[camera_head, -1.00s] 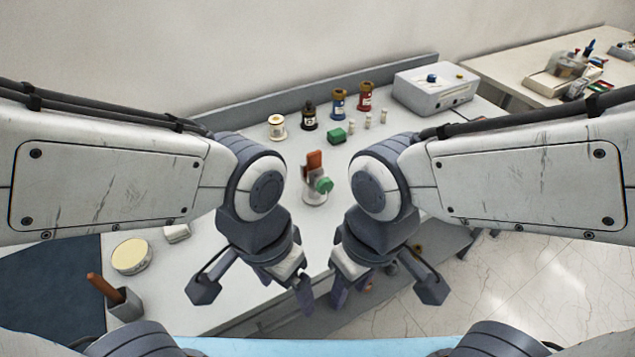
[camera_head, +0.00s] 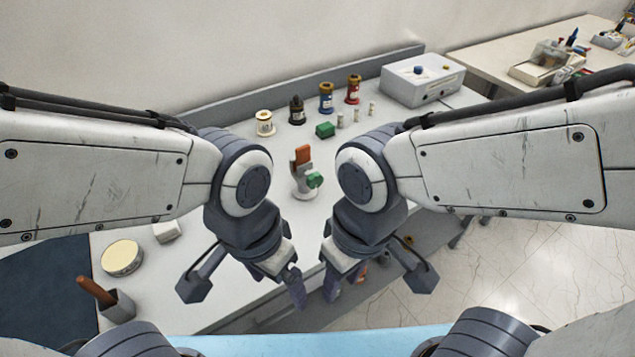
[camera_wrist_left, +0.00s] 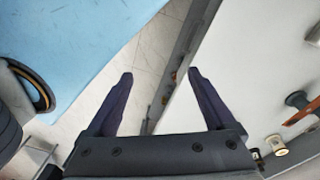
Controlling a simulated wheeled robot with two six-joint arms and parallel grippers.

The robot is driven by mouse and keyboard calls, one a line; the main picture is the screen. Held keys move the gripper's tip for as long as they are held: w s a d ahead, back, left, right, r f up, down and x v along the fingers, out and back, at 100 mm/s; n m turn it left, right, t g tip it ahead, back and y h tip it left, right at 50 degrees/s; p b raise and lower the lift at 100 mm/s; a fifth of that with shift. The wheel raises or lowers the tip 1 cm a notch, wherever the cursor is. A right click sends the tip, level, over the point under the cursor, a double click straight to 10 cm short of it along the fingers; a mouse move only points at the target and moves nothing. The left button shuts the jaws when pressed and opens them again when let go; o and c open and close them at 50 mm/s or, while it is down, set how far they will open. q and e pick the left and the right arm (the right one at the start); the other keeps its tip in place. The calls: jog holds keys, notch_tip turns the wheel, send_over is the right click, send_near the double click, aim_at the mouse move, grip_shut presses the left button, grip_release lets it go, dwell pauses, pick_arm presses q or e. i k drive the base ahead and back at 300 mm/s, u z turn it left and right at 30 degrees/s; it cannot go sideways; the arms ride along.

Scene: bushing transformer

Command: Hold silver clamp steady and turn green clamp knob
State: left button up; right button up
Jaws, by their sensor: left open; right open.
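The silver clamp (camera_head: 303,184) stands upright on the white bench between my two arms, with an orange-brown piece (camera_head: 303,155) at its top. The green clamp knob (camera_head: 315,179) sits on its right side. My left gripper (camera_head: 297,296) is open and empty, in front of the clamp near the bench's front edge. The left wrist view shows its two fingers (camera_wrist_left: 160,75) spread apart with nothing between them. My right gripper (camera_head: 331,290) is beside it, also open and apart from the clamp; its fingers are partly hidden by their angle.
Behind the clamp stand several spools or bushings (camera_head: 326,98), a green block (camera_head: 325,130) and small white pegs (camera_head: 356,115). A grey box (camera_head: 422,82) is at back right. A round tin (camera_head: 122,258) and a holder with a brown handle (camera_head: 117,306) are at left.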

aim_at(315, 181)
jog(key=z, duration=2.4)
jog(key=i, duration=1.35)
jog(key=u, duration=3.4)
jog(key=i, duration=0.5)
